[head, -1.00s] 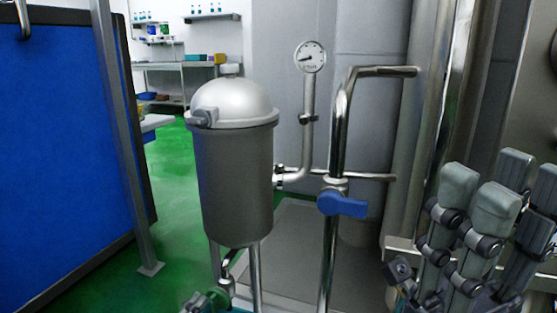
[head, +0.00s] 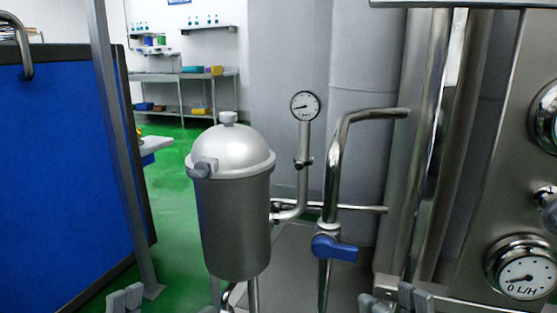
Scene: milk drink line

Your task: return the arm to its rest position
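My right gripper (head: 396,300) shows only its grey fingertips at the bottom edge, right of centre, below the blue-handled valve. A gap shows between its fingertips, and nothing is seen held there. My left gripper (head: 125,298) shows only small grey fingertips at the bottom left edge, in front of the green floor. Whether it is open or shut cannot be told. Both arms and the gripper bodies are hidden below the frame.
A steel filter vessel (head: 235,220) with a domed lid stands ahead. Beside it are a pressure gauge (head: 305,106), bent pipes and a blue valve handle (head: 335,248). A blue panel (head: 60,180) stands left. A steel panel with dials (head: 522,275) stands right.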

